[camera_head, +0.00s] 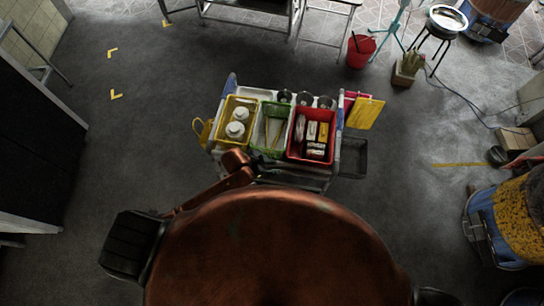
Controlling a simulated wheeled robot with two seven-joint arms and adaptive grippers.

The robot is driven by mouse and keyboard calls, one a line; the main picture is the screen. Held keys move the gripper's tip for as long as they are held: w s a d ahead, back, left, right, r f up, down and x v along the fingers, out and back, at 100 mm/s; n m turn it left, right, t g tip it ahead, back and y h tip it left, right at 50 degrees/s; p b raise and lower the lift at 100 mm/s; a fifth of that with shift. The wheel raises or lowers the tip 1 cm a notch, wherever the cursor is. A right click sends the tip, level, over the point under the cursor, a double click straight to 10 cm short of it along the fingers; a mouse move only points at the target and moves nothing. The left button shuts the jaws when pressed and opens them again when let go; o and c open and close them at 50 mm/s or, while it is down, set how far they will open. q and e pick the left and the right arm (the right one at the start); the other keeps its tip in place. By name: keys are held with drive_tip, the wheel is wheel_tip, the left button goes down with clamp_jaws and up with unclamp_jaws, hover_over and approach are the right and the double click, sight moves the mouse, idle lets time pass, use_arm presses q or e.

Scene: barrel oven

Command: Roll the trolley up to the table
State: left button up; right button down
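The trolley (257,93) stands just ahead of my body, its near edge close to me. On it are a yellow bin (224,131) with white jars, a green bin (264,149) and a red bin (325,158) with several packets. My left arm reaches up from the lower left to the trolley's near edge. My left gripper (262,177) is small and dark there; I cannot tell whether it grips the trolley's near rail. A metal-framed table (245,18) shows partly at the top edge, beyond a stretch of floor. My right gripper is not in view.
A red bucket (361,51) and a potted cactus (405,72) stand at the upper right, with a cable on the floor. Yellow corner marks (116,95) lie on the floor at the left. A blue barrel (481,226) is at the right. Floor left of the trolley is clear.

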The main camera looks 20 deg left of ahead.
use_arm(q)
drive_tip(key=w+a+f+m+g+p, duration=0.2)
drive_tip(key=w+a+f+m, duration=0.1)
drive_tip(key=w+a+m, duration=0.25)
drive_tip(key=shift+m+y, duration=0.3)
drive_tip(key=shift+m, duration=0.15)
drive_tip(key=shift+s+d+x, duration=0.1)
drive_tip(key=shift+d+x, duration=0.05)
drive_tip(key=shift+x, duration=1.05)
drive_tip(key=shift+s+d+x, duration=0.1)
drive_tip(key=shift+x, duration=1.15)
drive_tip(key=shift+s+d+x, duration=0.1)
drive_tip(key=shift+d+x, duration=0.05)
drive_tip(key=shift+x, duration=1.05)
drive_tip(key=shift+r, duration=0.1)
drive_tip(key=shift+c, duration=0.6)
clamp_jaws()
